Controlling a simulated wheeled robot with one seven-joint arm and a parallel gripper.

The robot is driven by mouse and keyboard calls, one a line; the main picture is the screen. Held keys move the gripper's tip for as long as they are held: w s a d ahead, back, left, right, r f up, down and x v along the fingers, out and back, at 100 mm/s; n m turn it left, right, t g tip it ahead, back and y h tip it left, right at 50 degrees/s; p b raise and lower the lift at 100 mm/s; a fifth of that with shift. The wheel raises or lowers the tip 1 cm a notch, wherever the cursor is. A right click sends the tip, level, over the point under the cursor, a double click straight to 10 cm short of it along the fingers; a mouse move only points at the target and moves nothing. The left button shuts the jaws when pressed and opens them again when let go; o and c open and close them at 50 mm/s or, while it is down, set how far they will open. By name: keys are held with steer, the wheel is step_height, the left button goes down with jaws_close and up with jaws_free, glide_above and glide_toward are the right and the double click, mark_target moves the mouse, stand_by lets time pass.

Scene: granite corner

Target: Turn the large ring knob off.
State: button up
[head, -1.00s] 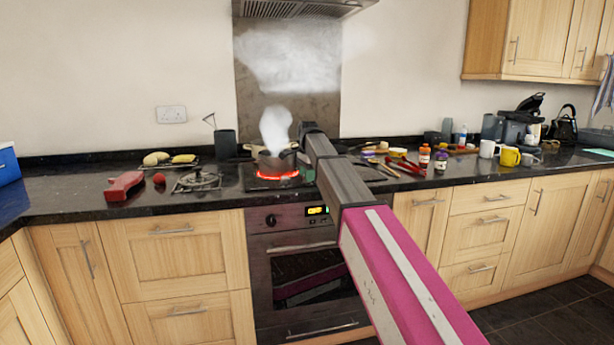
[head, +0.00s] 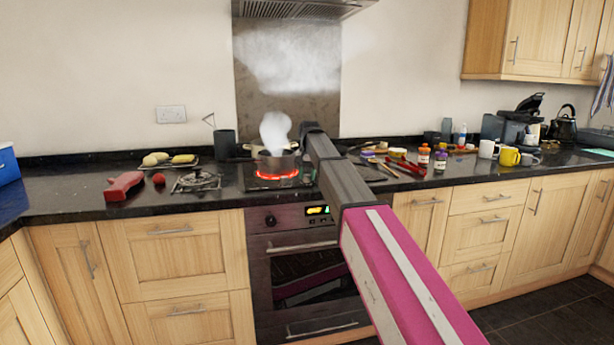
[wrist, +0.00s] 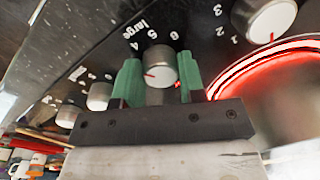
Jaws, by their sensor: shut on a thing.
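The large ring knob (wrist: 160,66) is a silver knob with a red pointer line, and the word "large" is printed beside it on the black panel. In the wrist view my gripper (wrist: 160,78) has its two green fingers on either side of this knob, shut on it. In the head view a ring glows red under a steaming pot (head: 278,163) on the hob. My arm hides the gripper and knob there.
In the wrist view another knob (wrist: 270,18) sits upper right beside the glowing ring (wrist: 240,62), and more knobs (wrist: 98,96) lie to the left. In the head view several bottles and mugs (head: 487,149) stand on the right, and a red object (head: 124,185) lies on the left.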

steer(key=n, duration=1.4)
steer(key=shift+n+g, duration=0.3)
steer(key=n, duration=0.3)
steer(key=shift+n+h, duration=0.3)
steer(key=n, duration=0.3)
steer(key=shift+w+n, duration=0.1)
steer(key=shift+n, duration=0.2)
steer(key=n, duration=0.3)
steer(key=shift+n, duration=2.2)
